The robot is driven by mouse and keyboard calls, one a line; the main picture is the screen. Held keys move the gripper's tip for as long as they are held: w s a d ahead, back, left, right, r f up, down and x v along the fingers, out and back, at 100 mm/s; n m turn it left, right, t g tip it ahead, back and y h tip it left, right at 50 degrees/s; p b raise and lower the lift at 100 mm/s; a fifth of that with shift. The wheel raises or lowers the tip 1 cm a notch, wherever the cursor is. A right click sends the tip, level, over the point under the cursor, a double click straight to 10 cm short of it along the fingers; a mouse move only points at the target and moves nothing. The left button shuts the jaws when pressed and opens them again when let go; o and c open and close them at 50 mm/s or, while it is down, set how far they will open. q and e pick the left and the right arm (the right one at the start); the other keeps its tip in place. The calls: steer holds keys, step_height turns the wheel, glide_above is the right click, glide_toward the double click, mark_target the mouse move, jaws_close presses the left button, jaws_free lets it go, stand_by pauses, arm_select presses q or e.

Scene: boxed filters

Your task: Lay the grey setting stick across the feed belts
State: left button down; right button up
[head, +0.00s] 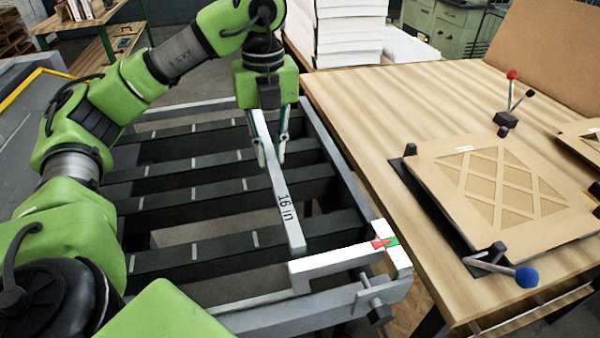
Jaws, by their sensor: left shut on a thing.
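The grey setting stick (283,195) is a long bar marked "16 in". It points from the far side toward the near rail, crossing over several of the black feed belts (190,259), which run left to right with white marks. My left gripper (271,158) reaches down from above and is shut on the stick around its far half. The stick's near end is close to the light grey stop bracket. I cannot tell whether the stick touches the belts or hangs just above them. My right gripper is not in view.
A light grey stop bracket (330,264) with a red and green marker sits at the frame's near right corner. A wooden table (370,110) at right holds a board with a lattice panel (500,185), and knobbed levers. White stacked sheets (335,35) stand behind.

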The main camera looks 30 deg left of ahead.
arm_select(q)
steer(key=w+d+f+p, duration=0.1)
steer(key=w+f+p, duration=0.3)
steer(key=w+f, duration=0.4)
step_height(320, 180, down, 2)
steer(key=shift+d+f, duration=0.15)
steer(key=shift+f, duration=0.1)
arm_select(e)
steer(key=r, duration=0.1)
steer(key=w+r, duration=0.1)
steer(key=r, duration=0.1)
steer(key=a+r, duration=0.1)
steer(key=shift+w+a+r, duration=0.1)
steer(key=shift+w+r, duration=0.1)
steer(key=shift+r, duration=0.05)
arm_select(q)
steer(key=shift+f, duration=0.1)
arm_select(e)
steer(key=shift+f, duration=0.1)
arm_select(q)
steer(key=shift+w+f, duration=0.1)
steer(key=shift+f, duration=0.2)
steer(key=c, duration=2)
jaws_free()
steer(key=shift+o, duration=0.2)
steer(key=shift+r, duration=0.1)
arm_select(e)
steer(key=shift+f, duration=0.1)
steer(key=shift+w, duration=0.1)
